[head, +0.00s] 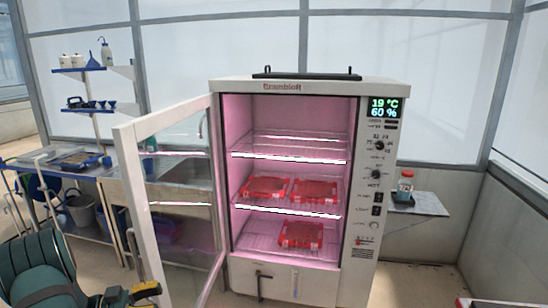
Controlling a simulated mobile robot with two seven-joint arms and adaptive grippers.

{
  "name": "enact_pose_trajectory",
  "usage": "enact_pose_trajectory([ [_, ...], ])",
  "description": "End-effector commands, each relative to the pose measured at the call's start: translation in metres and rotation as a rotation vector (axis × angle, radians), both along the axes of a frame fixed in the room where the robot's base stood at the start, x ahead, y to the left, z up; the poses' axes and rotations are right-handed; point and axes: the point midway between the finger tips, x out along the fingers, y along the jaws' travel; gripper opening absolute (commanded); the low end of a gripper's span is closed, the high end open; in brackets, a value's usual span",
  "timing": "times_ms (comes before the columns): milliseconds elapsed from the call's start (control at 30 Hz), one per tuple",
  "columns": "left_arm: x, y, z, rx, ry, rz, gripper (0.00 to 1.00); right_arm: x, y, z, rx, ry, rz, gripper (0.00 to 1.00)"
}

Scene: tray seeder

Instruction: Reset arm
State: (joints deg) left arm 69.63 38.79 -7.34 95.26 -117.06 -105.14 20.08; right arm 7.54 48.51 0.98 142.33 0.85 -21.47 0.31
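My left arm comes in at the lower left corner. What seems to be my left gripper (145,290) shows low in the head view, in front of and to the left of the cabinet's open door. Its fingers are too small and cut off to tell whether they are open. I see nothing clearly held there.
A white growth cabinet (384,200) stands ahead, its glazed door (135,215) swung open to the left. Red trays (300,235) lie on its middle and lower racks; the top rack is empty. A bench (65,168) stands left, a small side shelf (425,205) right.

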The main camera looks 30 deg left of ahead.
Motion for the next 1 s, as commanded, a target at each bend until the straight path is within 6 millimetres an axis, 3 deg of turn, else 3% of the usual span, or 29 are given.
enact_pose_trajectory([
  [33, 0.026, -0.012, -0.006, -0.009, -0.012, 0.033, 0.46, 0.0, 0.001, -0.002, 0.001, 0.0, 0.002, 0.47],
  [167, 0.097, -0.043, -0.023, -0.035, -0.005, 0.171, 0.46, -0.001, 0.001, -0.005, 0.001, 0.001, 0.004, 0.47],
  [300, 0.168, -0.092, -0.049, -0.081, 0.089, 0.331, 0.46, -0.002, 0.001, -0.009, 0.0, 0.004, 0.004, 0.47],
  [400, 0.202, -0.133, -0.074, -0.105, 0.213, 0.429, 0.46, -0.002, 0.001, -0.012, 0.0, 0.006, 0.005, 0.47],
  [500, 0.22, -0.181, -0.103, -0.118, 0.376, 0.5, 0.46, -0.003, 0.001, -0.014, 0.001, 0.006, 0.007, 0.47],
  [667, 0.21, -0.266, -0.154, -0.097, 0.702, 0.563, 0.46, -0.004, 0.002, -0.019, 0.002, 0.008, 0.009, 0.47],
  [800, 0.163, -0.34, -0.192, -0.029, 1.013, 0.57, 0.46, -0.004, 0.002, -0.022, 0.002, 0.01, 0.009, 0.47],
  [900, 0.119, -0.381, -0.209, 0.034, 1.211, 0.559, 0.46, -0.005, 0.002, -0.024, 0.002, 0.012, 0.011, 0.47],
  [1000, 0.078, -0.409, -0.217, 0.09, 1.366, 0.547, 0.46, -0.005, 0.002, -0.026, 0.002, 0.013, 0.011, 0.47],
])
